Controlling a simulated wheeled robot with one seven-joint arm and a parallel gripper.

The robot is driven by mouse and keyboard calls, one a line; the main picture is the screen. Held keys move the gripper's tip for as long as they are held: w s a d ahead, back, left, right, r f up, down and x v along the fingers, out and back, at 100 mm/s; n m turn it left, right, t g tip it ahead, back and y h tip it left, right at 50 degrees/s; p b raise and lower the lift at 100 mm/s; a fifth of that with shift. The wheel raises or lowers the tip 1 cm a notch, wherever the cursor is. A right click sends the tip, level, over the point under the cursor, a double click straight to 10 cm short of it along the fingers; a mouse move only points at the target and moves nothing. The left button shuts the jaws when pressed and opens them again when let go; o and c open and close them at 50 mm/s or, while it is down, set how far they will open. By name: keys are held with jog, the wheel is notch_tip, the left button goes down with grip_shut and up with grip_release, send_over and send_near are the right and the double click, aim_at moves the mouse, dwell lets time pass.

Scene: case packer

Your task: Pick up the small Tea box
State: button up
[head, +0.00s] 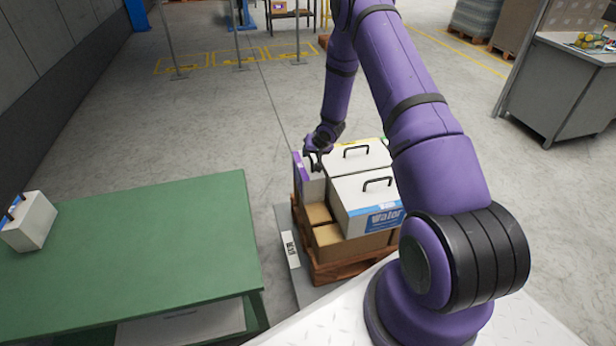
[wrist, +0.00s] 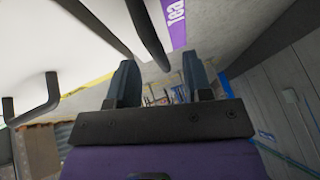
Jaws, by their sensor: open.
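The small Tea box (head: 312,187) is white with a purple label on its left side. It stands at the far left corner of the pallet load in the head view. In the wrist view its purple label (wrist: 178,22) reads Tea, and its dark handle (wrist: 151,36) reaches toward the space between my fingers. My gripper (head: 316,160) is at the top of this box and partly hides it. In the wrist view my gripper (wrist: 158,75) has its two fingers apart. I cannot tell whether they touch the handle.
Cardboard boxes (head: 345,243) lie on the wooden pallet (head: 342,270). A green table (head: 150,240) at left carries a white handled box (head: 32,225); much of its top is clear.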

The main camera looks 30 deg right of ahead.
jog(key=shift+x, duration=1.9)
jog(key=shift+w+d+r, duration=0.1)
jog(key=shift+c, duration=0.4)
grip_shut()
